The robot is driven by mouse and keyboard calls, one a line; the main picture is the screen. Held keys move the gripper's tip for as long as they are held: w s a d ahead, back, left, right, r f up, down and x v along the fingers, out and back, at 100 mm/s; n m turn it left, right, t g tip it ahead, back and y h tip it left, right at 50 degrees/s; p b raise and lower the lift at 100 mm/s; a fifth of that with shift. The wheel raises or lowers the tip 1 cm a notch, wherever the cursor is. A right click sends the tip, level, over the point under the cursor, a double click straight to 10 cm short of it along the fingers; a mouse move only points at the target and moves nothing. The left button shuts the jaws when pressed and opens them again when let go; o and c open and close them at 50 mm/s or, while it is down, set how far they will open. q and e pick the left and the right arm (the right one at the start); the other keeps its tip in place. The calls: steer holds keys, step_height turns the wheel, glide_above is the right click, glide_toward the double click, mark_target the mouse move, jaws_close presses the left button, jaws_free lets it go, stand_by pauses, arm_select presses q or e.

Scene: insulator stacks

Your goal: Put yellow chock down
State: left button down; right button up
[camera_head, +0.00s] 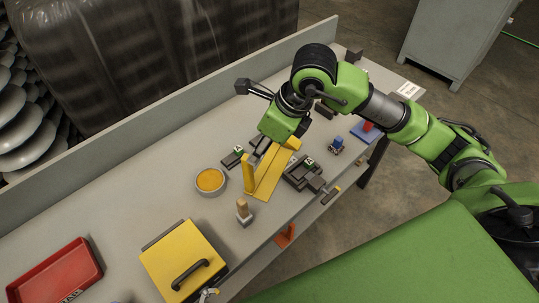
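The yellow chock (269,172) is a long bracket with an upturned end at the left, lying between dark clamp-like fixtures in the middle of the workbench (140,230). My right arm comes in from the right, and its gripper (277,141) is at the far end of the chock, overlapping it in the view. The green wrist hides the fingers, so I cannot tell whether they are shut on the chock. Whether the chock rests on the bench or hangs just above it is also unclear. My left gripper is not in view.
Dark fixtures (302,174) stand close on the chock's right side. A bowl with orange contents (210,180) and a wooden-handled tool (244,213) stand to its left. A yellow box (184,258) and red tray (55,276) are nearer the front left. A raised wall (180,105) backs the bench.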

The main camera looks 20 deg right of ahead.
steer(key=p+x, duration=0.3)
steer(key=x, duration=0.5)
steer(key=shift+f, duration=0.3)
steer(key=shift+a, duration=0.1)
jaws_close()
steer(key=shift+w+r, duration=0.15)
